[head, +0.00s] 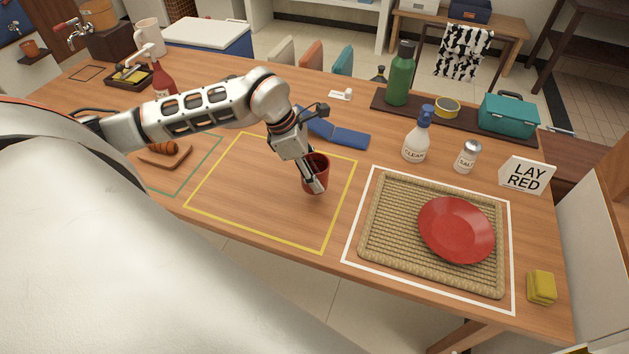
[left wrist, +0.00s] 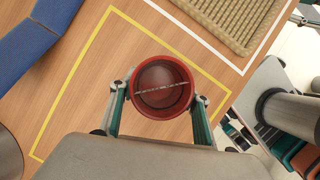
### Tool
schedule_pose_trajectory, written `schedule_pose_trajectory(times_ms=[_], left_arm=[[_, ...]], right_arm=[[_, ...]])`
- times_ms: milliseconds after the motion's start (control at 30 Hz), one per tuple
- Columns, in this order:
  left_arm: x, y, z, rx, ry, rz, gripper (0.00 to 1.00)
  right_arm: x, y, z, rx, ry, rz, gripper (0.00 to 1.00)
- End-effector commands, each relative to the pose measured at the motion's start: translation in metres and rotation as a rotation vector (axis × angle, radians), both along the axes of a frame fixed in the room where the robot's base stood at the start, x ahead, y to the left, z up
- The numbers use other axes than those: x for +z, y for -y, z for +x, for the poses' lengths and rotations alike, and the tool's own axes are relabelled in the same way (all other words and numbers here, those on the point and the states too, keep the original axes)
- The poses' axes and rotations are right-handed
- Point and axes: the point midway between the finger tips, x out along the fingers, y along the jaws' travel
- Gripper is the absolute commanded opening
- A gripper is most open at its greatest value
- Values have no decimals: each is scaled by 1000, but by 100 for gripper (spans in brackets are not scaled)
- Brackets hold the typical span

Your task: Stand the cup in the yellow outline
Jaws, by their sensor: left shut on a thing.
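A dark red cup (head: 316,163) is upright inside the yellow outline (head: 338,207), toward its right side. My left gripper (head: 315,186) is shut on the cup, with a finger across its near side. In the left wrist view the cup (left wrist: 162,87) sits between the two fingers (left wrist: 160,104), its open mouth facing the camera. The yellow outline (left wrist: 88,48) shows around it there. I cannot tell whether the cup's base touches the table.
A woven tray (head: 373,225) with a red plate (head: 456,230) lies in the white outline to the right. A folded blue cloth (head: 345,137) lies just behind the yellow outline. A spray bottle (head: 416,143) and salt shaker (head: 466,157) stand behind the tray. The yellow outline's left part is clear.

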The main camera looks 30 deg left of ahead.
Motion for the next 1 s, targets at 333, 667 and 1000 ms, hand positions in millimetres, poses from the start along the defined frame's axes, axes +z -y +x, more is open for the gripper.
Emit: schedule_pose_trajectory(times_ms=[333, 667, 1000], left_arm=[[-37, 0, 0, -1, 1, -1, 21], [-40, 0, 0, -1, -1, 0, 54], [-39, 0, 0, 0, -1, 0, 63]], right_arm=[[4, 0, 2, 0, 7, 2, 40], [2, 0, 1, 0, 6, 1, 40], [1, 0, 1, 0, 3, 1, 40]])
